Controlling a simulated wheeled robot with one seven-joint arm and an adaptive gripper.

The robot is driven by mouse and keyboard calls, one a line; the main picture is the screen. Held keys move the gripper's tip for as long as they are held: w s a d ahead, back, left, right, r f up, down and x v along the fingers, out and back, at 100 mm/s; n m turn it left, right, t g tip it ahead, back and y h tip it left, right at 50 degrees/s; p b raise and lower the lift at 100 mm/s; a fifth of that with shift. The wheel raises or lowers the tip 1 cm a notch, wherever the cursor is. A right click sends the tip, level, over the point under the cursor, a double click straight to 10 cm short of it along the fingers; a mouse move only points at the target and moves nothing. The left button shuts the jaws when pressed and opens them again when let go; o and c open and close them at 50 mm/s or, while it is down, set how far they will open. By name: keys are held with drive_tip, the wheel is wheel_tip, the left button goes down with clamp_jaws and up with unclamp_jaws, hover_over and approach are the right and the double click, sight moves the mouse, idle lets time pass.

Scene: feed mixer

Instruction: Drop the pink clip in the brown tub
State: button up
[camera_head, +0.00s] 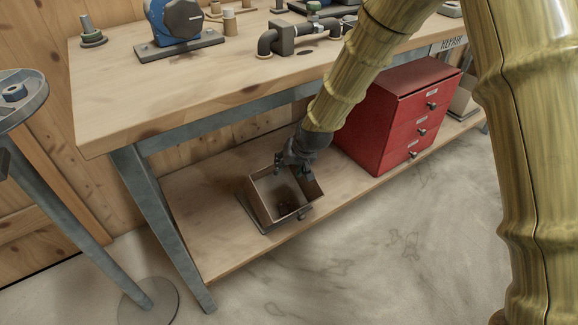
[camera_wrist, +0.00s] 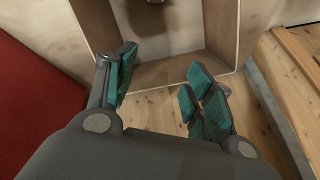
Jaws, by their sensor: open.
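The brown tub (camera_head: 259,203) is an open box on the wooden lower shelf under the workbench. A small dark shape lies on its floor, too unclear to name. My gripper (camera_head: 293,168) points down at the tub's back edge, over its opening. In the wrist view the gripper (camera_wrist: 163,82) is open, its green-padded fingers wide apart with nothing between them. The tub's tan wall (camera_wrist: 168,72) shows beyond the fingers, and a dark piece inside it is cut by the top edge. I cannot make out a pink clip in either view.
A red drawer cabinet (camera_head: 385,125) stands on the shelf just right of the tub. The bench top (camera_head: 170,90) is above, with a blue machine (camera_head: 175,20) and pipe fittings (camera_head: 290,38). A bench leg (camera_head: 160,215) stands at left. The shelf (camera_head: 195,205) left of the tub is clear.

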drive_tip(key=shift+r, duration=0.1)
drive_tip(key=v, duration=1.1)
drive_tip(key=shift+s+r, duration=0.25)
drive_tip(key=shift+r, duration=0.05)
drive_tip(key=shift+d, duration=0.15)
drive_tip(key=s+d+f+g+h, duration=0.1)
drive_tip(key=s+d+f, duration=0.35)
drive_tip(key=f, duration=0.35)
drive_tip(key=s+d+f+m, duration=0.1)
drive_tip(key=s+d+f, duration=0.2)
drive_tip(key=s+f, duration=0.35)
drive_tip(key=s+d+f+g+h, duration=0.1)
drive_tip(key=s+d+f, duration=0.3)
drive_tip(key=f, duration=0.6)
drive_tip(key=s+d+f+g, duration=0.1)
drive_tip(key=s+d+f, duration=0.25)
drive_tip(key=s, duration=0.45)
drive_tip(key=s+d+f+g+h, duration=0.1)
drive_tip(key=s+d+f, duration=0.25)
drive_tip(key=s, duration=0.45)
drive_tip(key=s+d+f+g, duration=0.1)
drive_tip(key=s+d+f, duration=0.2)
drive_tip(key=s+f, duration=0.35)
wheel_tip(320, 180, up, 31)
drive_tip(key=s+p, duration=0.1)
drive_tip(key=p, duration=2.8)
drive_tip(key=shift+s+d+m, duration=0.25)
drive_tip(key=shift+s+m, duration=0.05)
drive_tip(key=shift+s, duration=0.05)
